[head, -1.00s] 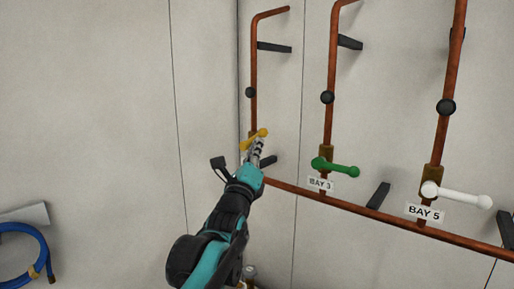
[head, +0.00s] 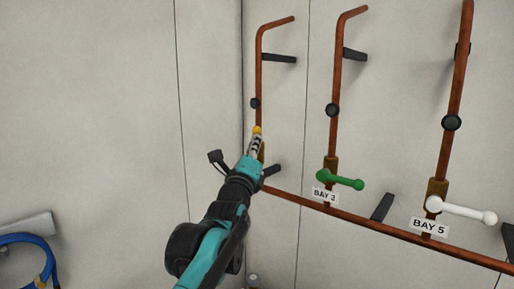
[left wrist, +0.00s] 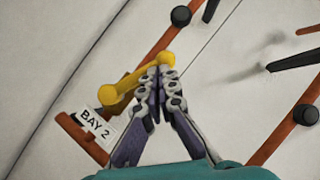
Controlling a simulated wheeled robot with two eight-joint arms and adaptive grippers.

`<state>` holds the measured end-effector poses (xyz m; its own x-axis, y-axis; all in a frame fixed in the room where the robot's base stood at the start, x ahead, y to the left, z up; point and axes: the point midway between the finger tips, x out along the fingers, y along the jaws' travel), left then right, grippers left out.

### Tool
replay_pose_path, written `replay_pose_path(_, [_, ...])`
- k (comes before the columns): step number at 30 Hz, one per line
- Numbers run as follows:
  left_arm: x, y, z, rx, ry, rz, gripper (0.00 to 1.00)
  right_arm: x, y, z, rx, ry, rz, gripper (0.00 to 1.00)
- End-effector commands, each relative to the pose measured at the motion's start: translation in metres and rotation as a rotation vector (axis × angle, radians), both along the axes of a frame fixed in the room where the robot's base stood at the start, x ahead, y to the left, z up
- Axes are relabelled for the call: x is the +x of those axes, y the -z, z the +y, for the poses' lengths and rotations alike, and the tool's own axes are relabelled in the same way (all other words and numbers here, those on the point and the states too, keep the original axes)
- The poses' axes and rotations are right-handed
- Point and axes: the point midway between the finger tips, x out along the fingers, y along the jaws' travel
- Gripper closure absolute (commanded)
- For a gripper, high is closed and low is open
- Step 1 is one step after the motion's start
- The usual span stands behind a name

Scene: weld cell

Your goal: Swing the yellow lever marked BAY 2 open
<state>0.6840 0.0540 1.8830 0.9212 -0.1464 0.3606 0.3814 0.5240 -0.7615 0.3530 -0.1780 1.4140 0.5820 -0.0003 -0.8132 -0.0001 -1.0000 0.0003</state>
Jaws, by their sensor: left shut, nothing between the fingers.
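The yellow lever (left wrist: 138,77) slants across its copper pipe in the left wrist view, beside a white BAY 2 label (left wrist: 95,123). Its round knob (head: 257,129) shows above my fingertips in the head view. The rest of the lever is hidden there behind my left gripper (head: 256,141). My left gripper (left wrist: 160,72) is shut with nothing between its fingers. Its tips are right at the knob end and look to be against it or very close; contact is not certain. My right gripper is in neither view.
To the right are a green lever (head: 340,180) marked BAY 3 and a white lever (head: 462,210) marked BAY 5. A copper pipe (head: 375,226) runs below them along the wall. Black brackets (head: 383,207) stick out. A blue hose (head: 30,240) hangs at lower left.

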Motion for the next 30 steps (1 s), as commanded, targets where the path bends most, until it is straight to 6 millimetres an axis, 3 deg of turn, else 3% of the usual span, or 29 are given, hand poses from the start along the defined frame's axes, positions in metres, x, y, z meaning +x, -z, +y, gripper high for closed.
replay_pose_path(30, [0.0046, -0.0103, 0.0063, 0.001, 0.000, 0.000, 1.00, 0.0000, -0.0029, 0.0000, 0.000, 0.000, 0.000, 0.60])
